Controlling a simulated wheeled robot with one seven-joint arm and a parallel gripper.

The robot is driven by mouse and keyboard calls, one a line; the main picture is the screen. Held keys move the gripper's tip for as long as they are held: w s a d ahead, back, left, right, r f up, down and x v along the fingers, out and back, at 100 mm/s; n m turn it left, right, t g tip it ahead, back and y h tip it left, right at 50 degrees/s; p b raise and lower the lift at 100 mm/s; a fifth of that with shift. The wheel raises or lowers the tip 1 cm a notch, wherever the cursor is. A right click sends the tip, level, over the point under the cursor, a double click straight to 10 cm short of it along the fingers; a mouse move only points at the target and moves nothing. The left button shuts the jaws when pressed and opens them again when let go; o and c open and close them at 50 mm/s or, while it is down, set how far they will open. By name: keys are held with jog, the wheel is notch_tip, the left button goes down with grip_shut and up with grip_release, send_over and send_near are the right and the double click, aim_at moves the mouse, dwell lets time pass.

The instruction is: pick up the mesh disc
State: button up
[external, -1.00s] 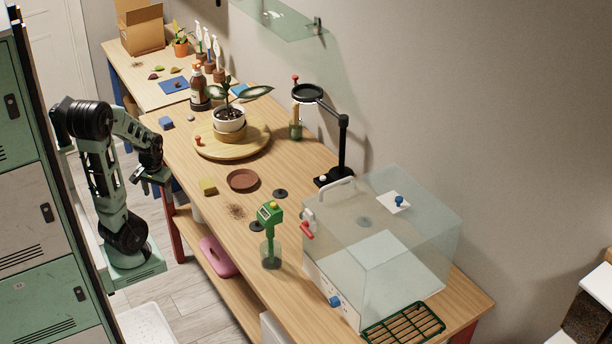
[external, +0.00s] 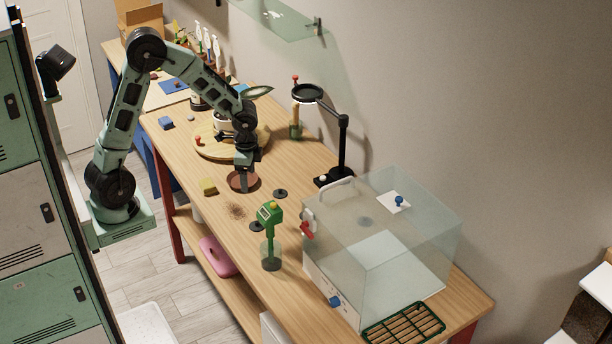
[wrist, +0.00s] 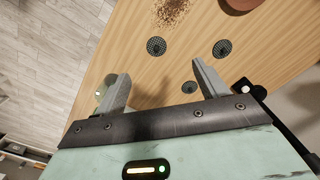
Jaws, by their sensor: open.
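Several dark mesh discs lie flat on the wooden bench. The wrist view shows a left disc (wrist: 156,46), a right disc (wrist: 222,48) and a lower disc (wrist: 189,87) near the right finger.
The brown saucer (external: 238,187), a soil patch (external: 236,212) and a yellow block (external: 209,187) are near my gripper. A black lamp stand (external: 343,150) is behind. Bare wood surrounds the discs.

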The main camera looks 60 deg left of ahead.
jog(key=d, duration=0.2)
send_over(256, 222)
jog(key=shift+m, duration=0.4)
jog(key=f, duration=1.1)
jog(key=shift+d+p, duration=0.4)
jog(key=shift+w+a+f+p, duration=0.1)
jog(key=shift+f+p, duration=0.1)
jog(key=shift+f, duration=0.75)
jog(key=shift+s+a+f+p, duration=0.1)
jog(key=shift+f+p, duration=0.1)
jog(key=shift+f, duration=0.75)
jog(key=shift+w+a+f+p, duration=0.1)
jog(key=shift+f+p, duration=0.1)
jog(key=shift+f, duration=0.75)
jog(key=shift+c, duration=0.2)
grip_shut()
